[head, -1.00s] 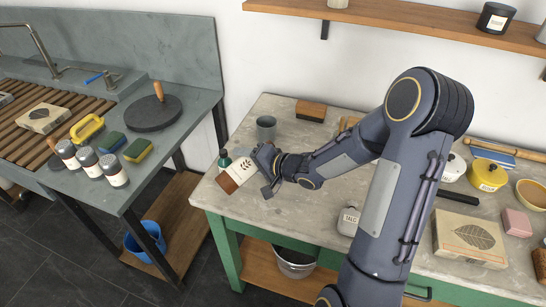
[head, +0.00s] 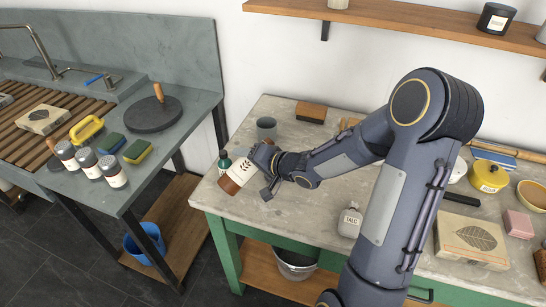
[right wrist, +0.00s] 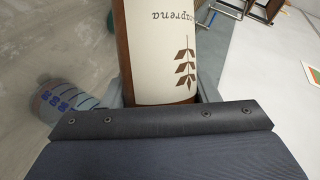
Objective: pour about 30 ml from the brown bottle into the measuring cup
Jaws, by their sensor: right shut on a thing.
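The brown bottle (head: 229,185) with a cream leaf-print label is tilted over the left end of the stone-topped table. My right gripper (head: 263,157) is shut around it. Its brown end points down and left; the other end is hidden behind the gripper. In the right wrist view the bottle (right wrist: 160,50) fills the upper middle. A grey cup (head: 267,128), seemingly the measuring cup, stands on the table just behind the gripper. A clear vessel with blue marks (right wrist: 62,100) shows at left in the wrist view; I cannot tell if it is the same cup. My left gripper is out of view.
A small green bottle (head: 224,162) stands close by the brown bottle's left side. The table's front left is clear.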

